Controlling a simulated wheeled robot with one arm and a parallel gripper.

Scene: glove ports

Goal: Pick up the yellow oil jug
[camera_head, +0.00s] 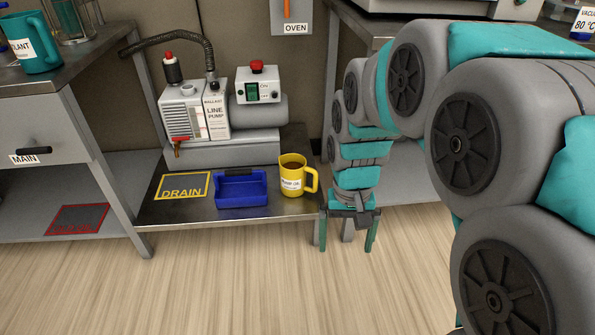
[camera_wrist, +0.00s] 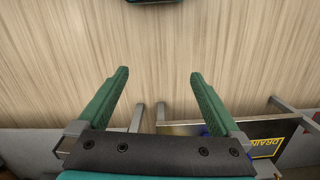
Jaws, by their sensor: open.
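The yellow oil jug (camera_head: 293,176) stands upright on the low metal shelf in the head view, with a white label on its front and its handle on the right side. It looks dark inside. My gripper (camera_head: 346,244) is to the right of the jug and lower in the picture, pointing down, open and empty, apart from the jug. In the wrist view the green fingers of my gripper (camera_wrist: 158,90) are spread wide with only floor between them. I cannot make out the jug in the wrist view.
A blue tray (camera_head: 241,189) sits just left of the jug, beside the yellow-outlined DRAIN mark (camera_head: 182,187). The line pump (camera_head: 203,115) stands behind them. The metal shelf (camera_head: 230,212) has a bare front edge. The wooden floor (camera_head: 250,275) in front is clear.

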